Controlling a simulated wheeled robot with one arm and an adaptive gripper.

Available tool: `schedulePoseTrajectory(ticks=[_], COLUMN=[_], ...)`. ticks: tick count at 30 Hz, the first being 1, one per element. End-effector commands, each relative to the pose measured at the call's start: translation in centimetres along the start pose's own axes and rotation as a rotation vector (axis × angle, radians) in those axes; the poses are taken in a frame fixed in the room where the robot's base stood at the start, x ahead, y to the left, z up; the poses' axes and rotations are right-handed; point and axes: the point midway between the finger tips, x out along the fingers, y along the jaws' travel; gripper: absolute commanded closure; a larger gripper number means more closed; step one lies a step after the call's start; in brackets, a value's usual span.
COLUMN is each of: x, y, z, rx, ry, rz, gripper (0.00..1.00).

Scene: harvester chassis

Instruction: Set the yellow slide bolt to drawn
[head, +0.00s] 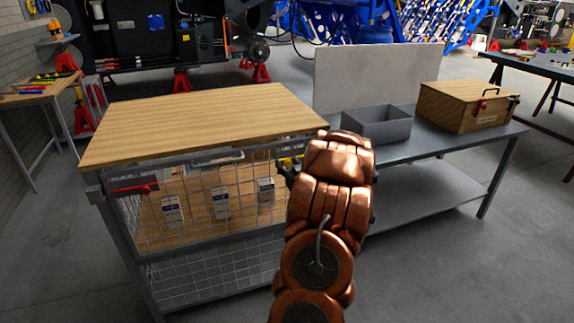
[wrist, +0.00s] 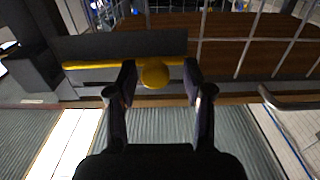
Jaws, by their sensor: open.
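The yellow slide bolt shows in the wrist view as a yellow bar (wrist: 85,65) lying along a dark bracket, with a round yellow knob (wrist: 155,75) at its middle. My gripper (wrist: 160,82) is open, with one dark finger on each side of the knob. I cannot tell whether either finger touches it. In the head view a small yellow part of the bolt (head: 290,161) shows at the right end of the cage front. My arm hides the rest of it there, and most of my gripper.
The wire mesh cage (head: 200,235) under a wooden top (head: 200,115) holds several small white boxes. A red part (head: 134,188) sits at its left front. A metal handle (wrist: 285,103) is right of my gripper. On the grey bench are a grey bin (head: 376,125) and wooden box (head: 455,108).

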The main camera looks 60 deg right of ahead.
Motion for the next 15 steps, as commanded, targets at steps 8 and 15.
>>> schedulePoseTrajectory(ticks=[8,15], x=[-2.9,-5.9], y=[0.1,0.1], z=[0.1,0.0], rx=[0.0,-0.001], ry=[-0.004,-0.002], rz=[0.002,0.001], gripper=[0.49,0.49])
